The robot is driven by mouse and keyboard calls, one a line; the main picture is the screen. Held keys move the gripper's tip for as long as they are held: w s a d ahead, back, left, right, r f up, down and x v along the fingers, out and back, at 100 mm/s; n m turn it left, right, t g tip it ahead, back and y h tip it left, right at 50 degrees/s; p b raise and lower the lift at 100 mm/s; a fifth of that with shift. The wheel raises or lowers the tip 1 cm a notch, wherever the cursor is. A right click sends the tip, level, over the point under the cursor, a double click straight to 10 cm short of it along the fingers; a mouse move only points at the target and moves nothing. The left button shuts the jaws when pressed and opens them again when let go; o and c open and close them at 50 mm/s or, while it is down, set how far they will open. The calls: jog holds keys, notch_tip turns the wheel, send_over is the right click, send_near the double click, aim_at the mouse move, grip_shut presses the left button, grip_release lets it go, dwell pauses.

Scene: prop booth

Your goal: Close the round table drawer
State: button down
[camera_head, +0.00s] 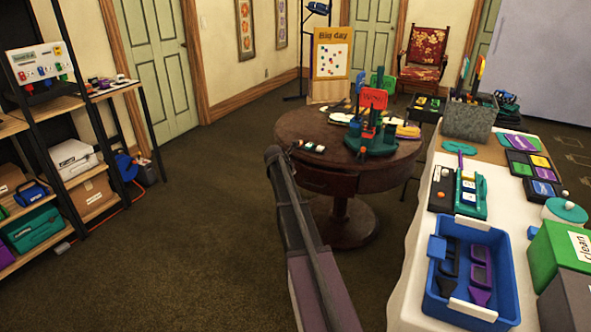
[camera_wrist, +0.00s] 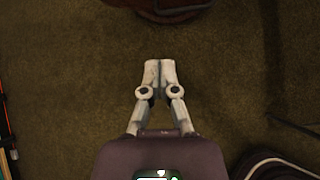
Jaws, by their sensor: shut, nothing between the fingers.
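The round table (camera_head: 290,126) is dark reddish wood on a central pedestal, in the middle of the head view. Its drawer (camera_head: 328,183) shows as a dark front on the table's near side. It seems to jut out from the rim, but how far is hard to tell. My gripper (camera_head: 272,150) is in front of the table's left edge in the head view. In the wrist view my gripper (camera_wrist: 159,66) has its pale fingertips together, empty, above the carpet. A dark reddish wooden edge (camera_wrist: 172,16) lies ahead of the tips, apart from them.
Colorful stands and small items (camera_head: 374,120) crowd the tabletop. A white-covered table (camera_head: 418,235) with a blue bin (camera_head: 437,297) stands close on the right. Shelves (camera_head: 62,103) stand at the left. The carpet (camera_head: 190,225) left of the round table is clear.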

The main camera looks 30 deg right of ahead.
jog(key=s+a+f+m+g+y, duration=0.2)
jog(key=s+a+m, duration=0.9)
jog(key=s+a, duration=0.6)
jog(key=s+a+f+m+g+y, duration=0.2)
jog(key=s+a+m+y, duration=0.3)
jog(key=s+a+m, duration=0.7)
jog(key=s+a+f, duration=0.1)
jog(key=s+a, duration=0.4)
jog(key=a, duration=0.4)
jog(key=shift+s+a+g, duration=0.15)
jog(key=shift+g, duration=0.15)
